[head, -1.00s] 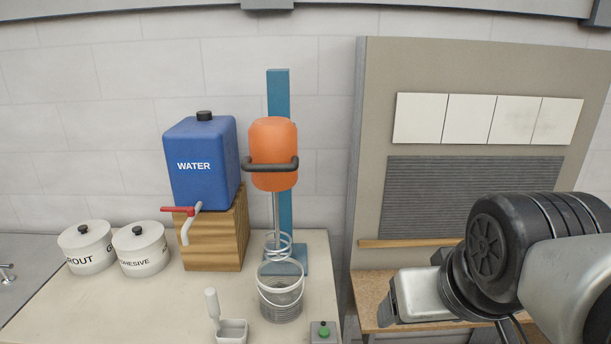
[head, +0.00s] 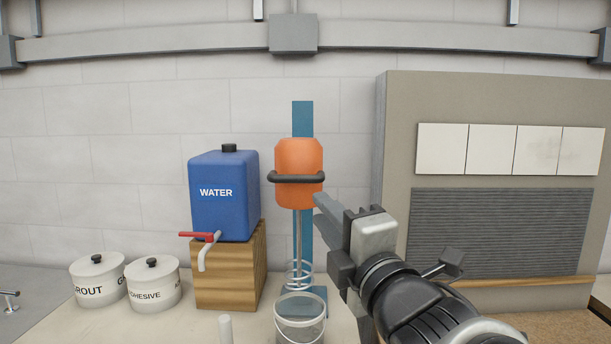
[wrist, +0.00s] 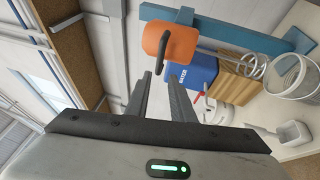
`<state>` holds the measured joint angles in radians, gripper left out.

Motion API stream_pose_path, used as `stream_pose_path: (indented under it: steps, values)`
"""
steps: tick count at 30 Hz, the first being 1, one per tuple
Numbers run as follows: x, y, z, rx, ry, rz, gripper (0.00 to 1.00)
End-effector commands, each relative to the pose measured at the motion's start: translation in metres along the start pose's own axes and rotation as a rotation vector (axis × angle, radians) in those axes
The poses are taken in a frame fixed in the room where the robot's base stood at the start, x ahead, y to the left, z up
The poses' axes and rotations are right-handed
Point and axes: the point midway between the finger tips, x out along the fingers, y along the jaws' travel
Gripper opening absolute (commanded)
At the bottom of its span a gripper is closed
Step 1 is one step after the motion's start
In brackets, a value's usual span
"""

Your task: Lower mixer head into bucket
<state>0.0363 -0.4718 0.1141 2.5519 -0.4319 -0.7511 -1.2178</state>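The orange mixer head (head: 298,158) with its black handle (head: 296,179) hangs on a blue upright post (head: 303,118). Its shaft carries a wire whisk (head: 300,272), which hangs just above or at the rim of a grey bucket (head: 300,334). The bucket's lower part is cut off in the head view. My gripper (head: 322,207) is at the right of the mixer head, a little below handle height. In the wrist view my gripper (wrist: 161,76) has its fingers apart with nothing between them. The mixer head (wrist: 172,42) and handle (wrist: 165,45) lie beyond the fingertips there.
A blue water tank (head: 222,205) with a red tap lever stands on a wooden block (head: 230,275) to the left. Two white lidded pots (head: 152,286) stand further left. A grey panel unit (head: 398,150) with white tiles stands on the right.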

Motion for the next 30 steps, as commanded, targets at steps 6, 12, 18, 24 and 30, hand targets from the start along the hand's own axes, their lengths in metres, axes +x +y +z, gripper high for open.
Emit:
stream_pose_path:
  steps: [6, 12, 18, 24, 30]
  values:
    - [0.036, 0.006, 0.002, 0.006, -0.002, -0.007, 0.22]
    - [0.055, 0.007, 0.001, 0.009, 0.003, -0.007, 0.22]
    - [0.067, 0.007, 0.001, 0.008, 0.0, -0.007, 0.22]
    - [0.099, 0.004, 0.002, 0.007, -0.004, -0.005, 0.22]
    - [0.134, 0.001, 0.001, 0.005, -0.003, -0.001, 0.22]
